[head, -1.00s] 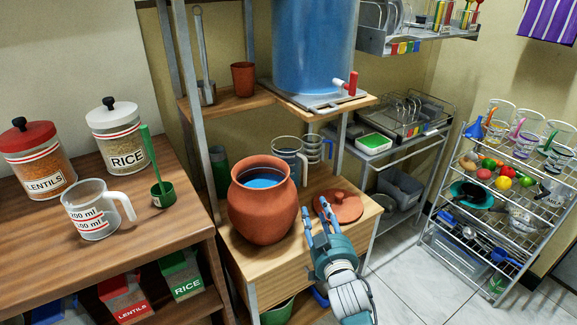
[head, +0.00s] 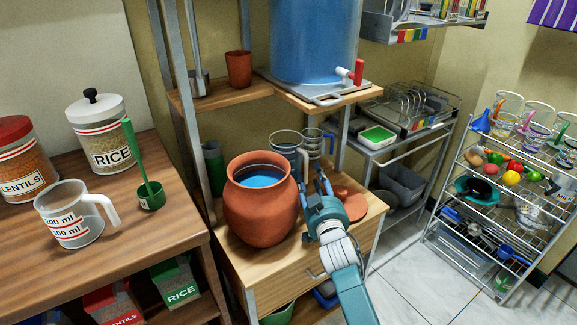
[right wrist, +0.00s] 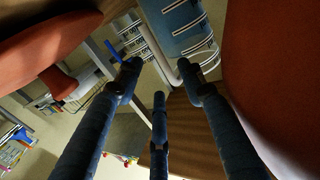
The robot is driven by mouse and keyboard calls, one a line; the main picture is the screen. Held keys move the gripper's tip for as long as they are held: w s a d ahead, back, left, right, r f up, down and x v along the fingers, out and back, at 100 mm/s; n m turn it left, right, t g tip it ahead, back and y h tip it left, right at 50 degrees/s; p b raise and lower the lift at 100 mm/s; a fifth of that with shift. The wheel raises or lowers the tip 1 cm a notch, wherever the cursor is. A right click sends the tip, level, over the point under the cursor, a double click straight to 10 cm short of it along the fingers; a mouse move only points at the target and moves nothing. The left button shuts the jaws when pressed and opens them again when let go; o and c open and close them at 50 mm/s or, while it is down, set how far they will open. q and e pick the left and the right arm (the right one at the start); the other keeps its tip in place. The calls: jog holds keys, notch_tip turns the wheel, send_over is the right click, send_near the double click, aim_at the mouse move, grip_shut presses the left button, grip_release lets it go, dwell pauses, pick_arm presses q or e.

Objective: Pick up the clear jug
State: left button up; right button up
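A clear jug (head: 286,145) with dark lines stands behind the terracotta pot (head: 261,213) on the wooden cabinet. The pot partly hides it. In the right wrist view a lined clear jug (right wrist: 183,28) is at the top, with its pale handle just beyond the fingers. My right gripper (head: 314,188) is open and empty, to the right of the pot and in front of the jug. Its fingers (right wrist: 160,85) are spread apart, and I see no contact with the jug. Another clear jug (head: 70,213) with red marks stands on the left counter. My left gripper is out of view.
A terracotta lid (head: 351,205) lies right of my gripper, partly hidden. A clear cup (head: 313,143) with a blue handle stands beside the rear jug. A shelf with the blue water tank (head: 312,40) is above. The pot closely limits room on the left.

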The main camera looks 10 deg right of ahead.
aim_at(291, 163)
jog(key=w, duration=0.4)
jog(key=shift+d+f+b, duration=0.1)
jog(key=shift+f+b, duration=0.15)
jog(key=shift+b, duration=0.15)
grip_shut()
jog(key=shift+r, duration=0.35)
